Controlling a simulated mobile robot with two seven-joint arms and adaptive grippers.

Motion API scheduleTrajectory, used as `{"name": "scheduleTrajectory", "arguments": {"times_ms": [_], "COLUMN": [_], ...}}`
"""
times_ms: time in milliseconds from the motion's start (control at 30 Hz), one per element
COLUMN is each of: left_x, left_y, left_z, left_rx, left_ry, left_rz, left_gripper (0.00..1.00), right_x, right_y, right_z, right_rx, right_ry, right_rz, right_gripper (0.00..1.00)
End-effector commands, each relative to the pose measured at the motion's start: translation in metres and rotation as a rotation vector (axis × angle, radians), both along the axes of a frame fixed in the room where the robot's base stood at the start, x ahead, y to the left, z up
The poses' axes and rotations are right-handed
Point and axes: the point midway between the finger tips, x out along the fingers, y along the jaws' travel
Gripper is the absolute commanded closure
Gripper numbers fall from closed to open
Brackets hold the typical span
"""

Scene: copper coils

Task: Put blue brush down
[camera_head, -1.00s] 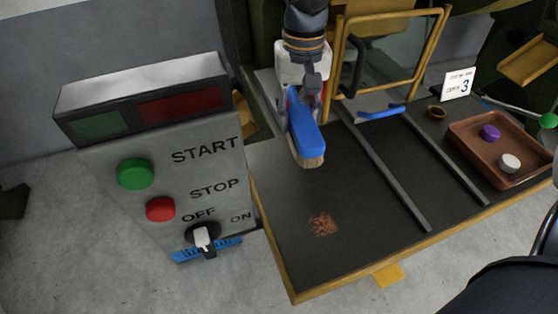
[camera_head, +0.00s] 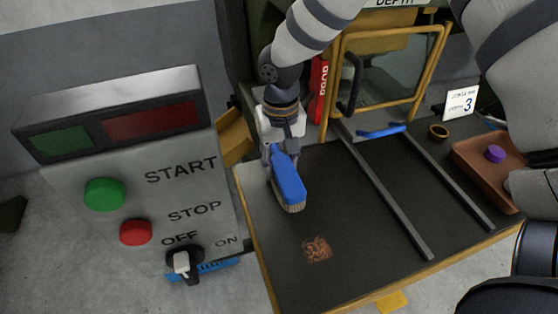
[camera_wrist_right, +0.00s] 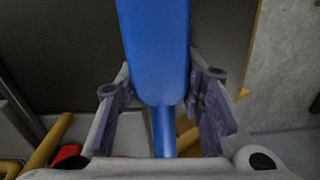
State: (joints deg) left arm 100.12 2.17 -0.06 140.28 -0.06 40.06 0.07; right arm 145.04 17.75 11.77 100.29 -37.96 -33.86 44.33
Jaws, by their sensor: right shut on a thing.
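The blue brush (camera_head: 289,187) is in my right gripper (camera_head: 281,150), over the left part of the dark bench top (camera_head: 345,215). Its pale bristles point toward the front of the bench; I cannot tell whether they touch it. In the right wrist view the blue brush body (camera_wrist_right: 155,45) runs away from the jaws, and its narrow handle lies between the two fingers of the right gripper (camera_wrist_right: 163,100). The right gripper is shut on it. My left gripper does not show.
A copper-coloured pile (camera_head: 317,249) lies in front of the brush. Two grey rails (camera_head: 385,195) cross the bench toward a yellow-framed guard (camera_head: 385,75). A brown tray (camera_head: 485,165) with a purple knob is at right. A START/STOP control box (camera_head: 130,180) stands at left.

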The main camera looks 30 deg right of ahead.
Motion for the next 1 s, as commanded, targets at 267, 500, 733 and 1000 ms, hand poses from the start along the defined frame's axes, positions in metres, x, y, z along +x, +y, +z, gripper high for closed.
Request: {"name": "scheduleTrajectory", "arguments": {"times_ms": [267,500,733,1000], "left_x": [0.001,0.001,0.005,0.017], "left_y": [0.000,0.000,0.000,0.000], "left_z": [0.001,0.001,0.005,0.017], "left_rx": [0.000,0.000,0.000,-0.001], "left_ry": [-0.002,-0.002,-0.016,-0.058], "left_rz": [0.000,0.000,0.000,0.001], "left_gripper": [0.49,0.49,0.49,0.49], "right_x": [0.000,0.000,0.002,0.001], "right_y": [0.000,0.000,0.000,0.000], "right_z": [-0.001,-0.001,0.023,0.097], "right_rx": [-0.001,-0.001,0.000,-0.002], "right_ry": [-0.002,-0.002,-0.010,-0.011], "right_rz": [-0.001,-0.001,-0.002,-0.001], "right_gripper": [0.53,0.44,0.44,0.44]}}
